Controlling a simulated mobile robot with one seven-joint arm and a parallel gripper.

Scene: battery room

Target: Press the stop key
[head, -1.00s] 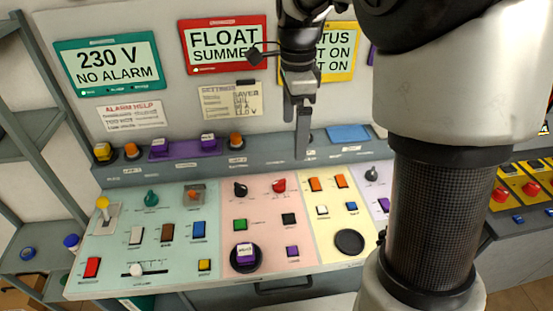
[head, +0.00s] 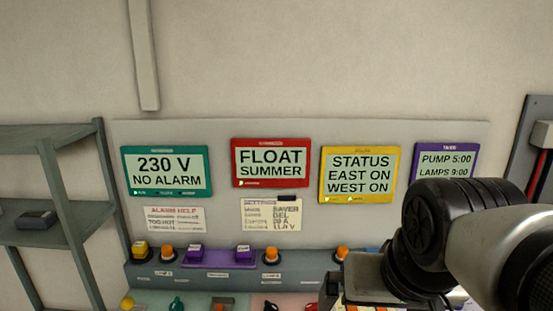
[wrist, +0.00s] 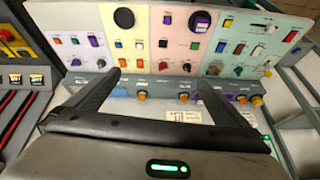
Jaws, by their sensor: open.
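The control desk fills the top of the wrist view, its sloped panel (wrist: 138,58) covered with coloured keys, knobs and switches. No key's lettering is legible enough to tell which is the stop key. A round black pad holding a key (wrist: 199,22) and an empty round pad (wrist: 123,18) lie on the panel. My gripper (wrist: 160,80) is open and empty, its two fingers spread over the ledge area. Its fingers do not show in the head view.
Four-coloured displays, including a red one (head: 271,162), hang on the backboard. A grey shelf (head: 50,210) stands at left. My arm covers the desk's right part in the head view.

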